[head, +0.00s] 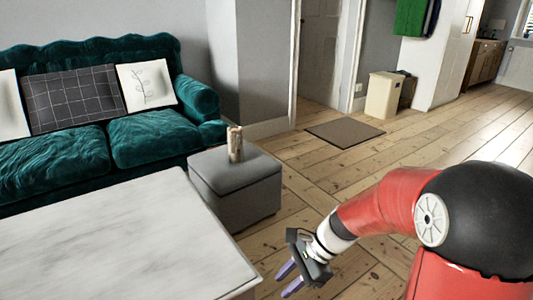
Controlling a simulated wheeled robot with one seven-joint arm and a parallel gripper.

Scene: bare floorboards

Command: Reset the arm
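My arm reaches in from the lower right in the head view, red with a black joint cover. My gripper (289,280) is at its end, pointing down and to the left, with two purple fingers. The fingers stand apart with a gap between them, and nothing shows in the gap. It hangs over the floorboards, just right of the white table's corner in the picture.
A white marble-look table (120,240) fills the lower left. A grey ottoman (240,192) bears a small beige cylindrical object (235,145). A teal sofa (150,139) stands behind. A doormat (345,132) and beige bin (383,96) lie farther back. Open floor (440,143) spreads at right.

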